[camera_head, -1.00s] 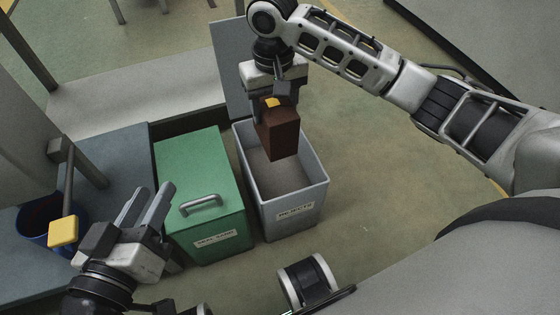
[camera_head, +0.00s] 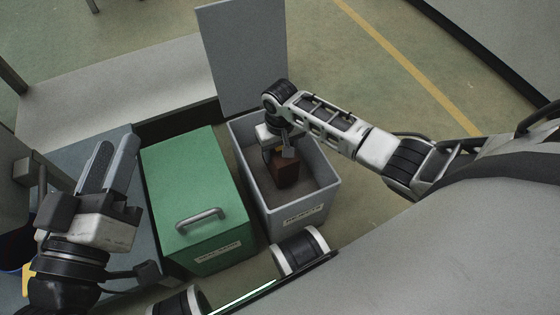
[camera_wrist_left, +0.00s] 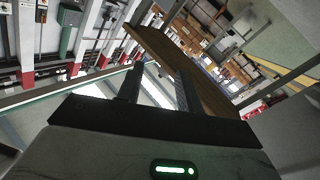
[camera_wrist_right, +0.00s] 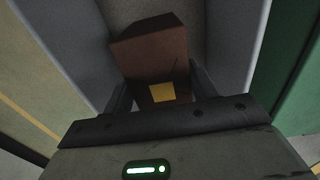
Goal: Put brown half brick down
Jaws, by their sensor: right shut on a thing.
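The brown half brick (camera_head: 286,171) is down inside the open grey bin (camera_head: 327,196), near its floor; I cannot tell if it touches the floor. My right gripper (camera_head: 280,152) reaches into the bin from above and is shut on the brick. In the right wrist view the brick (camera_wrist_right: 150,62) sits between the fingers of the right gripper (camera_wrist_right: 160,92), with a yellow patch on its near face. My left gripper (camera_head: 112,160) is at the left, above the blue-grey table, fingers apart and empty. It also shows open in the left wrist view (camera_wrist_left: 158,85).
A closed green bin (camera_head: 190,170) with a handle stands directly left of the grey bin. The grey bin's lid (camera_head: 240,60) stands raised behind it. A pale bench (camera_head: 110,90) lies at the back left. Floor to the right is clear.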

